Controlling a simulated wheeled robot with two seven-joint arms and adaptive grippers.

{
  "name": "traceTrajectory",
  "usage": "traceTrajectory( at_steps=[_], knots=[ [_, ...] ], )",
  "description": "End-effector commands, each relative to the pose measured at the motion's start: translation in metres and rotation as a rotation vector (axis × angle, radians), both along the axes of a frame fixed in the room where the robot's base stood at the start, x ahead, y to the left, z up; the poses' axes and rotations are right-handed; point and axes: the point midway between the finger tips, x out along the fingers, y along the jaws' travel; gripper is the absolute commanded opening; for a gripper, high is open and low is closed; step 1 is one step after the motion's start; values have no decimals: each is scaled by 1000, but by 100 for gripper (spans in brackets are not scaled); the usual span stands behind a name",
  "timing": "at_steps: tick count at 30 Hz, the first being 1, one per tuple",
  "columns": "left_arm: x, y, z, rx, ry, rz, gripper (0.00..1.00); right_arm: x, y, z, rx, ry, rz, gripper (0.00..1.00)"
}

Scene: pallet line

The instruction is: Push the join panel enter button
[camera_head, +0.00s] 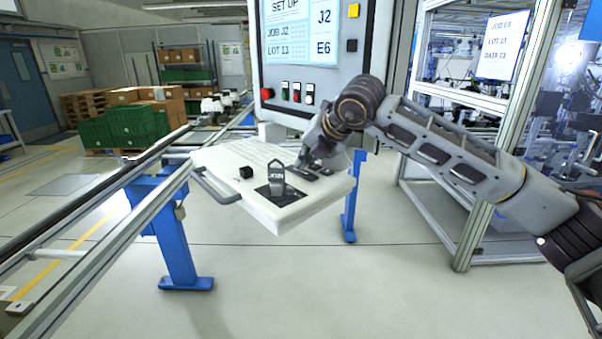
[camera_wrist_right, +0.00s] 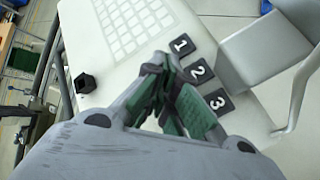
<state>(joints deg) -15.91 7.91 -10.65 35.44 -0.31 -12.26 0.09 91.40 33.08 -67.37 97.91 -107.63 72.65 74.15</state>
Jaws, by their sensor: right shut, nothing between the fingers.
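The white join panel (camera_head: 220,160) stands at mid-picture in the head view, with a printed grid on its top. In the right wrist view the keys read 1 (camera_wrist_right: 181,45), 2 (camera_wrist_right: 200,72) and 3 (camera_wrist_right: 218,102); the black block (camera_wrist_right: 86,84) lies left. No enter label is readable. My right gripper (camera_head: 308,162) is shut and empty over the panel's right part, beside the keys; contact cannot be told. My left gripper is not in view.
A control cabinet (camera_head: 353,70) with coloured buttons and a screen stands behind the panel. Conveyor rails (camera_head: 120,205) run along the left, on a blue leg (camera_head: 172,235). A metal-framed enclosure (camera_head: 510,130) stands at the right. The floor in front is clear.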

Motion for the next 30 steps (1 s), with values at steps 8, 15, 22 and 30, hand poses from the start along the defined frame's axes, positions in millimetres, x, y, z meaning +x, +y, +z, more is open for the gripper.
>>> traceTrajectory(
  at_steps=[8,15,22,30],
  knots=[
    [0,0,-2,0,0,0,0,0,0,-2,0,0,0,0],
    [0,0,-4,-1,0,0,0,0,0,-3,0,0,0,0],
    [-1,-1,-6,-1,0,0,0,0,0,-5,0,0,0,0],
    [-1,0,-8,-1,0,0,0,0,0,-6,-1,1,0,0]
  ],
)
